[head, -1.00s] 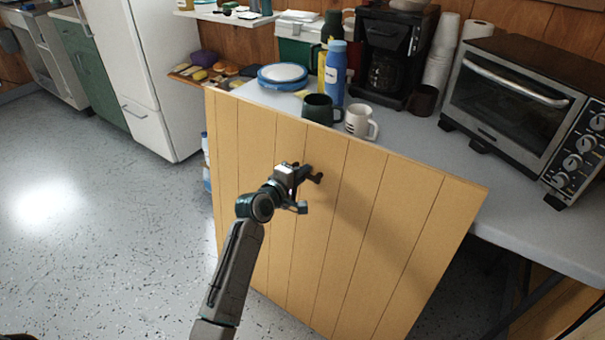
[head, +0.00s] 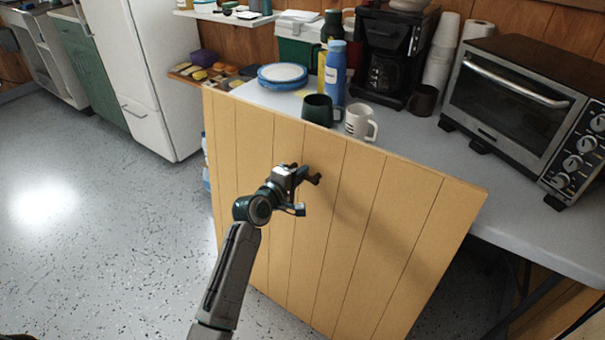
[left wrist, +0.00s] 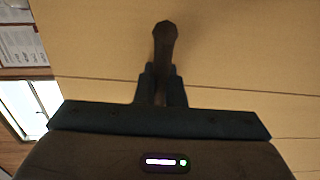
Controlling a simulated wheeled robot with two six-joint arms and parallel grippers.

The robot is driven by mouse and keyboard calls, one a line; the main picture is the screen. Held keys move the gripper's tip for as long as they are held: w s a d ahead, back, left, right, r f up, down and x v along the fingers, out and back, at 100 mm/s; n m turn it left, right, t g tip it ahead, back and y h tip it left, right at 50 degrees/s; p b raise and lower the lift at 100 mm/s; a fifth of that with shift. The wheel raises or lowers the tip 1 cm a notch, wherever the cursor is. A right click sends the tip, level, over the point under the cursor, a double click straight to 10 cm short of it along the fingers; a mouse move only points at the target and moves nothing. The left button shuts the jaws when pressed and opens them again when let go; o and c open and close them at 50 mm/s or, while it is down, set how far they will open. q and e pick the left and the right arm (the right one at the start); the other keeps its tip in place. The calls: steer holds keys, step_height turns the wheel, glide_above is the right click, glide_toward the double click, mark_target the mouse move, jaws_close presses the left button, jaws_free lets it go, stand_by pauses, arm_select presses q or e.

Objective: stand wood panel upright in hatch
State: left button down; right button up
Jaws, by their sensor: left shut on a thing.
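The wood panel (head: 390,235) is a large light-yellow board with straight grooves. In the head view it stands on edge, close to upright, in front of the table; its lowest part runs out of the picture. It also fills much of the left wrist view (left wrist: 240,50). My left gripper (head: 302,179) is at the panel's face, left of its middle. Its fingers (left wrist: 160,85) are shut on a dark handle (left wrist: 164,42) on the panel. I cannot make out the hatch in either view. My right gripper is not in view.
Behind the panel's top edge, the grey table (head: 430,145) holds a dark mug (head: 318,110), a white mug (head: 358,121), a blue bottle (head: 336,72), a coffee maker (head: 388,60) and a toaster oven (head: 515,105). Speckled floor (head: 110,240) lies clear to the left.

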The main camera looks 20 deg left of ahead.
arm_select(q)
steer(key=shift+s+a+r, duration=0.15)
steer(key=shift+s+r, duration=0.25)
steer(key=shift+r, duration=0.2)
steer(key=shift+s+a+r+t, duration=0.2)
steer(key=shift+s+r, duration=0.1)
steer(key=shift+s, duration=0.1)
steer(key=shift+s+a+r+t, duration=0.1)
steer(key=shift+s+r+t, duration=0.1)
steer(key=shift+s+r, duration=0.15)
steer(key=shift+s, duration=0.15)
steer(key=shift+s+a+r+t, duration=0.3)
steer(key=shift+s+r, duration=0.15)
steer(key=shift+s, duration=0.25)
steer(key=shift+s+a+r+t+h, duration=0.15)
steer(key=shift+s+r, duration=0.1)
steer(key=shift+s, duration=0.15)
steer(key=shift+s+a+r+t+h, duration=0.1)
steer(key=shift+s+r+t+h, duration=0.1)
steer(key=shift+s, duration=0.2)
steer(key=shift+r, duration=0.1)
